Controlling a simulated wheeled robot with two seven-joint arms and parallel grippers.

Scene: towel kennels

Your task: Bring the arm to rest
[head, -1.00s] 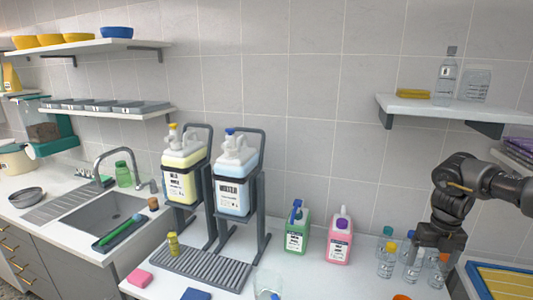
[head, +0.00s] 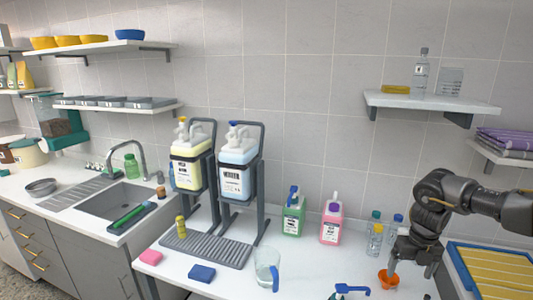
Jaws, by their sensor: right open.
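My right arm comes in from the right edge. Its gripper (head: 413,266) points down over the right part of the counter, with its fingers apart. An orange funnel-like cup (head: 388,279) stands just left of the fingers in the picture; I cannot tell whether they touch. I see nothing held between the fingers. Small clear bottles with blue and yellow caps (head: 375,238) stand behind the gripper, partly hidden by it. My left gripper is not in view.
A green jug (head: 293,217) and a pink jug (head: 331,224) stand by the wall. A clear pitcher (head: 266,268) and a blue sponge (head: 202,273) are near the front edge. A yellow-striped tray (head: 490,270) lies at right. A shelf (head: 425,103) hangs above the arm.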

